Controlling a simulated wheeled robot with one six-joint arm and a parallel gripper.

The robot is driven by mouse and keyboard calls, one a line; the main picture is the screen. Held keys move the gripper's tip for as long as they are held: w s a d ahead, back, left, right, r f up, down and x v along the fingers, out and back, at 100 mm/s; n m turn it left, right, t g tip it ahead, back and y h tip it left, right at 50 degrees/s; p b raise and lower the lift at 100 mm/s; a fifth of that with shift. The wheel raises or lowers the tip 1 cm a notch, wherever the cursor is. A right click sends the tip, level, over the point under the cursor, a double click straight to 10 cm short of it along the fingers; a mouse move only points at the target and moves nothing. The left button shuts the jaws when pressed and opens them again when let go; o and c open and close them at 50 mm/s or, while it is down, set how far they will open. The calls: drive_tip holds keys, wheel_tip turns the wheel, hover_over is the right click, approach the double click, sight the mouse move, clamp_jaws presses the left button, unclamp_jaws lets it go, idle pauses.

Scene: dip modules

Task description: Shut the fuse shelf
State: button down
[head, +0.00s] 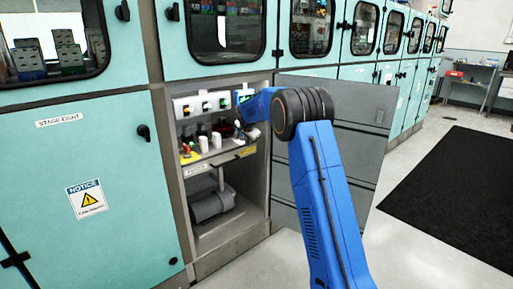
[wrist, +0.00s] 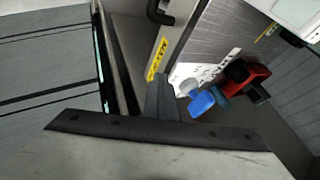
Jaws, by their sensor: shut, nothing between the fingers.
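The fuse shelf (head: 222,160) is in the open cabinet on the left of the head view, above a lower bay. Its grey front lip carries a yellow label (head: 247,152), and white, red and yellow parts stand on it. How far it is pulled out is hard to tell. My gripper (head: 251,131) reaches into the opening at the shelf's right end. In the wrist view its dark fingers (wrist: 162,98) are together and empty, close to the shelf's lip near the yellow label (wrist: 157,60). Whether they touch it I cannot tell.
The grey cabinet door (head: 345,112) stands open on the right, beside my arm. It also shows in the wrist view (wrist: 50,60). A grey motor-like unit (head: 211,203) sits in the lower bay. A black mat (head: 455,195) lies on the open floor at right.

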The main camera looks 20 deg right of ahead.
sight(243, 142)
drive_tip(key=w, duration=0.1)
drive_tip(key=w+a, duration=0.1)
drive_tip(key=w, duration=0.1)
drive_tip(key=shift+w+a+r, duration=0.1)
drive_tip(key=shift+w+a, duration=0.05)
drive_tip(key=shift+w, duration=0.2)
drive_tip(key=shift+r, duration=0.15)
